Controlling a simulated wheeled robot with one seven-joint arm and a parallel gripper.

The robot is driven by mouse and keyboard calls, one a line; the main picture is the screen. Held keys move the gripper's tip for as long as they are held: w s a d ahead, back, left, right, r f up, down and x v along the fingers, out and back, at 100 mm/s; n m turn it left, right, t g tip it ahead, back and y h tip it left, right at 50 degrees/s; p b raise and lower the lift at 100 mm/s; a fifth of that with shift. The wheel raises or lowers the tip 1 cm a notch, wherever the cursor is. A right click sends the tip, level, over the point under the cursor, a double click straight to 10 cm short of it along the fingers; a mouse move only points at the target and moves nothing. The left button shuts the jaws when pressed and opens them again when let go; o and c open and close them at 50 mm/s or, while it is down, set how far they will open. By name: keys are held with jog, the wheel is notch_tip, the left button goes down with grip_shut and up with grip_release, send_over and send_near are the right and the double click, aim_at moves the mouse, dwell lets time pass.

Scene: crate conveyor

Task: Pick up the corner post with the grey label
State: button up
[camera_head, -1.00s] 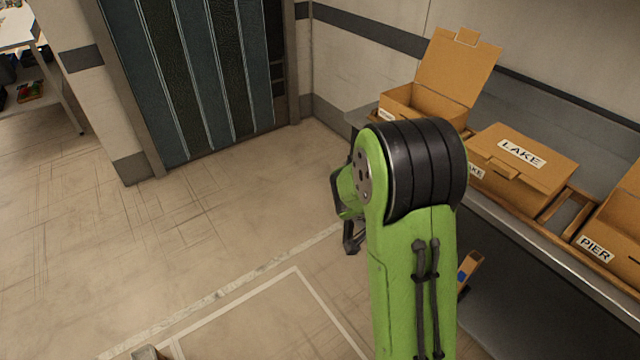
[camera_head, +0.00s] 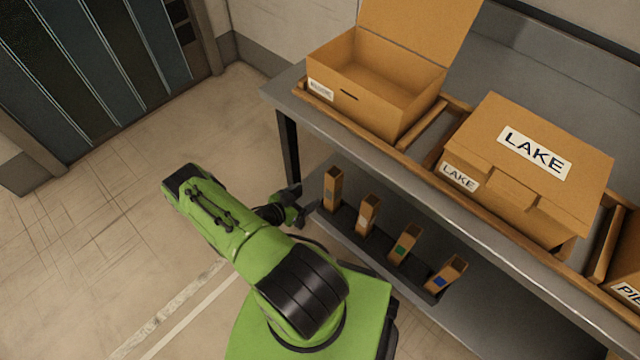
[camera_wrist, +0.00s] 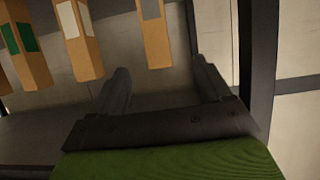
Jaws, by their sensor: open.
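Several upright brown corner posts stand in a row on the dark lower shelf. The post with the grey label (camera_head: 333,187) is the leftmost in the head view. In the wrist view the grey-labelled post (camera_wrist: 156,42) is at the top centre, its top cut off. My gripper (camera_head: 300,204) is just left of it in the head view, and its fingers (camera_wrist: 162,66) are open and empty in the wrist view. The post lines up with the gap between the fingertips; I cannot tell how far ahead it is.
A white-labelled post (camera_head: 367,213), a green-labelled post (camera_head: 404,243) and a blue-labelled post (camera_head: 446,276) stand to the right. Above is a bench (camera_head: 290,97) with an open box (camera_head: 400,117) and a closed LAKE box (camera_head: 500,205). A dark bench leg (camera_head: 289,150) stands close by. Floor at left is clear.

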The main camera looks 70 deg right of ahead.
aim_at(329, 184)
jog(key=b+x, duration=0.2)
jog(key=x, duration=0.5)
jog(key=b+x, duration=0.3)
jog(key=x, duration=0.4)
jog(key=shift+s+d+f, duration=0.1)
jog(key=shift+s+f, duration=0.15)
jog(key=shift+s, duration=0.1)
jog(key=shift+c, duration=0.4)
